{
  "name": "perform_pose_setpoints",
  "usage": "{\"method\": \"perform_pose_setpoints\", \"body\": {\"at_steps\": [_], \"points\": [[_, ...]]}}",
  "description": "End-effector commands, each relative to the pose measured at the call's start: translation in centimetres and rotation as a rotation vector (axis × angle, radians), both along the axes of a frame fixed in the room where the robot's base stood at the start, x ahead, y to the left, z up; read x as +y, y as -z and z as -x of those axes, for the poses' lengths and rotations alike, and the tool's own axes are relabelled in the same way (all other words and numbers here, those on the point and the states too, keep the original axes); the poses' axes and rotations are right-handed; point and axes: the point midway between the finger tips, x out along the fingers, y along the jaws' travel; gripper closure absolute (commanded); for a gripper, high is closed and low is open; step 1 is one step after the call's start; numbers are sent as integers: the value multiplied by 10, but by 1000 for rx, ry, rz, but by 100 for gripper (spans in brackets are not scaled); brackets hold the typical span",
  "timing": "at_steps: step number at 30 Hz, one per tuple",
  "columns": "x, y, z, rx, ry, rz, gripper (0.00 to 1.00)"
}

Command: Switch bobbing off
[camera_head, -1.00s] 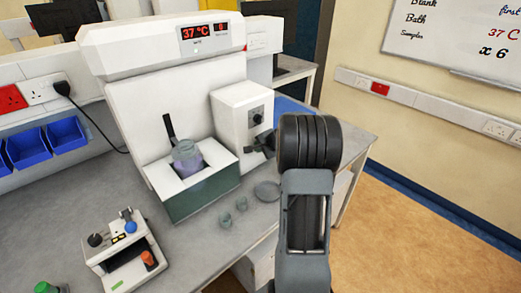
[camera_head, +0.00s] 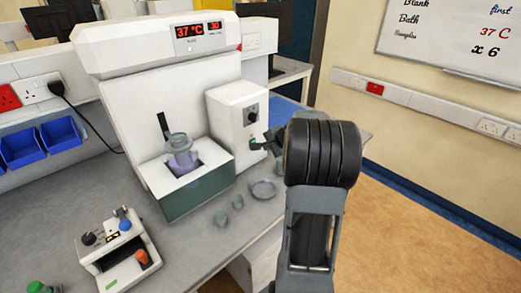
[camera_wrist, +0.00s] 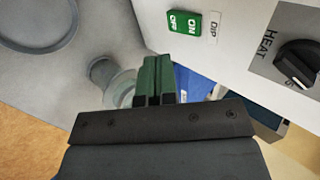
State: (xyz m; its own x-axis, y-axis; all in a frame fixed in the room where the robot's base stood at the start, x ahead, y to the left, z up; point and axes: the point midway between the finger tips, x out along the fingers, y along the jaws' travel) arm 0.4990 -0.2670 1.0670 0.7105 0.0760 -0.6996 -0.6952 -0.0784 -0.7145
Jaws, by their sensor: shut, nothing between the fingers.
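The green rocker switch (camera_wrist: 182,23), marked OFF and ON beside a DIP label (camera_wrist: 213,27), sits on the white control box (camera_head: 232,115). I cannot tell which side is pressed. In the head view a bit of green shows on the box's front beside my gripper (camera_head: 262,145). In the wrist view my gripper (camera_wrist: 156,66) is shut and empty, its green fingers together just below the switch in the picture. A gap shows between fingertips and switch. The apparatus has a glass vessel (camera_head: 180,162) in its bath. Its red display (camera_head: 199,30) reads 37 °C and apparently 30.
A black HEAT knob (camera_wrist: 297,62) is on the same box, right of the switch. Small glass cups (camera_head: 221,218) and a round dish (camera_head: 263,189) stand on the bench near my arm. A small device with coloured knobs (camera_head: 113,250) stands at the front left.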

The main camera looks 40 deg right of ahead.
Motion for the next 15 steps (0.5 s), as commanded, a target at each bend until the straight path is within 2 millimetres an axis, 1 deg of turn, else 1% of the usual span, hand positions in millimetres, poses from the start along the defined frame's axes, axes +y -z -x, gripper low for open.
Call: {"method": "perform_pose_setpoints", "body": {"at_steps": [1, 6, 11, 15], "points": [[1, -8, 6, -2, -3, 1, 100], [4, -30, 25, -1, -14, 0, 100], [2, -45, 39, -1, -13, 0, 100], [0, -53, 46, 1, -12, -2, 100]]}}
